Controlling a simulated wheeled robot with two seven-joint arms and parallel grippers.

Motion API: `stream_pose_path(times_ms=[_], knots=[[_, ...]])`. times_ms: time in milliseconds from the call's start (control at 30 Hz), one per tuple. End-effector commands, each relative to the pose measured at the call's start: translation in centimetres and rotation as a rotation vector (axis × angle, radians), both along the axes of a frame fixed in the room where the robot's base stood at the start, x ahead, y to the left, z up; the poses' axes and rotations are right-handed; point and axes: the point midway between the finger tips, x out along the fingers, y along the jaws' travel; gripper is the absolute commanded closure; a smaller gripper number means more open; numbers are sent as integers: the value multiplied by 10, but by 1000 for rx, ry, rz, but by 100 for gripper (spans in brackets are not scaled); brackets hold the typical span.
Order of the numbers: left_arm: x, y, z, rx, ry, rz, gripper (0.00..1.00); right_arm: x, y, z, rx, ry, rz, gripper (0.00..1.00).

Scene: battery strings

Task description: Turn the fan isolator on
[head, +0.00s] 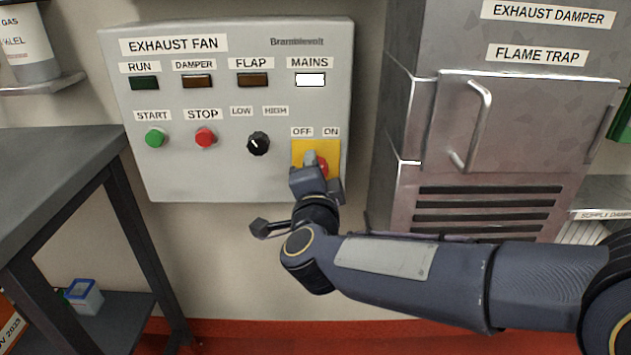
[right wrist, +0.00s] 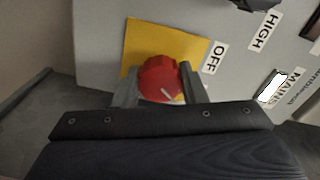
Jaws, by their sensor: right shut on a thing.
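The fan isolator is a red rotary knob (head: 321,166) on a yellow plate (head: 331,148), at the lower right of the grey exhaust fan panel (head: 225,175). OFF and ON labels (head: 316,132) sit above it. My right gripper (head: 316,165) is shut on the knob and partly covers it. In the right wrist view its fingers (right wrist: 160,90) lie on either side of the red knob (right wrist: 158,75). The knob's white mark points to the lower right there, away from the OFF label (right wrist: 215,58); the ON label is hidden. My left gripper is out of view.
The white MAINS lamp (head: 310,80) is lit; the RUN lamp (head: 144,83) looks dark. Green START (head: 155,138) and red STOP (head: 205,138) buttons and a black selector (head: 258,144) lie left of the isolator. A metal cabinet (head: 400,115) stands close to the right.

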Motion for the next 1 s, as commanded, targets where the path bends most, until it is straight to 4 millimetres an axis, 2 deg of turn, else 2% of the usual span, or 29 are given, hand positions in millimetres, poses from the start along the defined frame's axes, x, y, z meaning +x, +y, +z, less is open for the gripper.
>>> stream_pose_path(times_ms=[33,300,867,900,1000], knots=[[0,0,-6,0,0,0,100,0,0,-4,30,3,1,85],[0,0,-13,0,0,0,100,0,1,-2,135,3,1,85],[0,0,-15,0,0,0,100,0,0,-1,166,3,1,85],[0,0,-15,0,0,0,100,0,0,-1,166,3,1,61],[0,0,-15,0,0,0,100,0,0,-1,165,3,0,48]])
